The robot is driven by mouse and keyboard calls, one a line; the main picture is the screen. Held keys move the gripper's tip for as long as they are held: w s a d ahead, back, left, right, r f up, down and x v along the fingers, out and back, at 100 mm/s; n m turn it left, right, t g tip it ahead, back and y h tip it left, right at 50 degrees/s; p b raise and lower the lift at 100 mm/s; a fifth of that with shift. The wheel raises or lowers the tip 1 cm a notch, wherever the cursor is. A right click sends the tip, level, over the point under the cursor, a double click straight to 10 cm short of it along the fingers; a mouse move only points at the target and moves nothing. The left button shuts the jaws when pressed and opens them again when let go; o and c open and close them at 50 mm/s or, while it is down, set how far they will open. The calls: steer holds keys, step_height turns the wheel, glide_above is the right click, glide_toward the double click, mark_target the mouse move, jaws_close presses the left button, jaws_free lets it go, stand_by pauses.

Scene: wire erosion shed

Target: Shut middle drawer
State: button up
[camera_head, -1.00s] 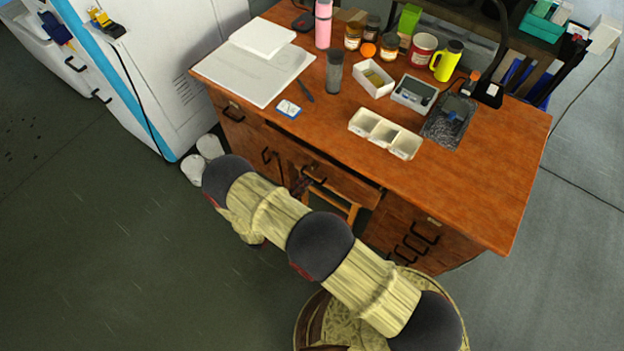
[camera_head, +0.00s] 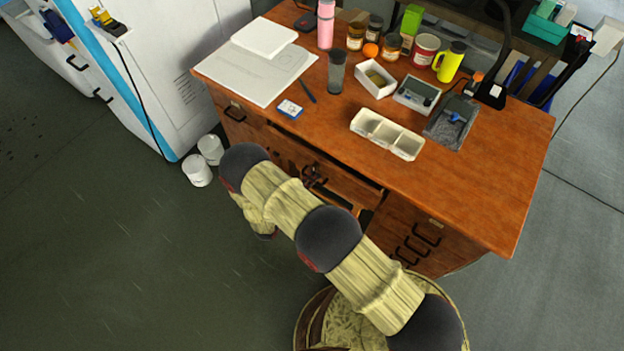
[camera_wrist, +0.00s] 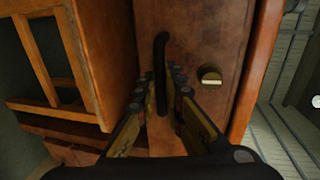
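The wooden desk's middle drawer (camera_head: 345,183) has a brown front with a black handle. A dark gap shows between it and the desktop, so it seems to stand partly out. In the wrist view, a black bar handle (camera_wrist: 161,50) stands on a brown drawer front (camera_wrist: 215,40) with a small label holder. My gripper (camera_wrist: 162,78) has its two fingers on either side of this handle. I cannot tell whether they press on it. In the head view, my arm hides part of the drawer's surroundings, and the gripper is small and dark near the handle.
Right-hand drawers (camera_head: 415,235) stand beside the middle drawer. A wooden frame (camera_wrist: 45,60) is left of the handle in the wrist view. The desktop (camera_head: 480,195) holds a white three-part tray (camera_head: 388,133), jars and bottles. Two white pots (camera_head: 198,172) stand on the floor left of my arm.

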mark_target(318, 172)
jaws_close()
stand_by(0.4)
steer(key=x, duration=0.2)
steer(key=r+x, duration=0.1)
steer(key=x, duration=0.1)
steer(key=shift+w+d+f+b, duration=0.1)
steer(key=shift+w+d+b, duration=0.1)
steer(key=shift+b, duration=0.15)
steer(key=shift+a, duration=0.1)
steer(key=shift+o, duration=1.3)
jaws_free()
steer(key=shift+w, duration=0.1)
steer(key=shift+o, duration=1.2)
